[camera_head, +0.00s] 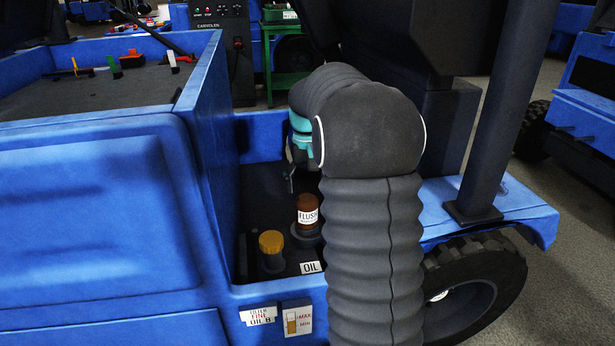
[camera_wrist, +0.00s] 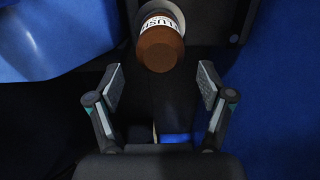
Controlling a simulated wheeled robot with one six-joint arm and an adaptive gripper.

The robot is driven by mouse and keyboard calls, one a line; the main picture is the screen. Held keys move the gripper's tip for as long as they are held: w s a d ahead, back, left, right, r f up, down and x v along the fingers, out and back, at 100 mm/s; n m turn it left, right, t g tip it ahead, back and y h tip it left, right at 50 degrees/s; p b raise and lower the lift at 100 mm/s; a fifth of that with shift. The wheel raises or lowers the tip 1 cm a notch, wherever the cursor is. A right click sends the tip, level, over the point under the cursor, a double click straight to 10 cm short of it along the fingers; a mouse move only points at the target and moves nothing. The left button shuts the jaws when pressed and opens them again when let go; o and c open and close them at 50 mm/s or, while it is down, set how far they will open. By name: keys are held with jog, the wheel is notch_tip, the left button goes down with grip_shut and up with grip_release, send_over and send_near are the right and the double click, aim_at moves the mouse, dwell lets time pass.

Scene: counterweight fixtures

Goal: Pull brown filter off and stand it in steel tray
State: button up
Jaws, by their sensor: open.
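The brown filter (camera_head: 308,208) is a small cylinder with a white "FLUSH" label, upright on a grey round seat in the dark bay of the blue vehicle. In the wrist view the brown filter (camera_wrist: 160,48) is at the top centre, beyond my fingertips. My gripper (camera_wrist: 158,88) is open and empty, its two fingers spread left and right, with the filter ahead of the gap and not between the pads. In the head view my arm hides most of the gripper, above the filter. I cannot make out a steel tray for certain.
A yellow-capped filter (camera_head: 271,243) stands left of the brown one. An "OIL" label (camera_head: 311,267) lies in front. The blue side wall (camera_head: 205,110) rises at left. A dark post (camera_head: 505,110) stands at right. A tool-strewn bed (camera_head: 90,90) is at upper left.

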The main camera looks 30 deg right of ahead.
aim_at(307, 197)
jog(key=shift+f+b, duration=1.35)
jog(key=shift+f, duration=1.75)
jog(key=c, duration=1.4)
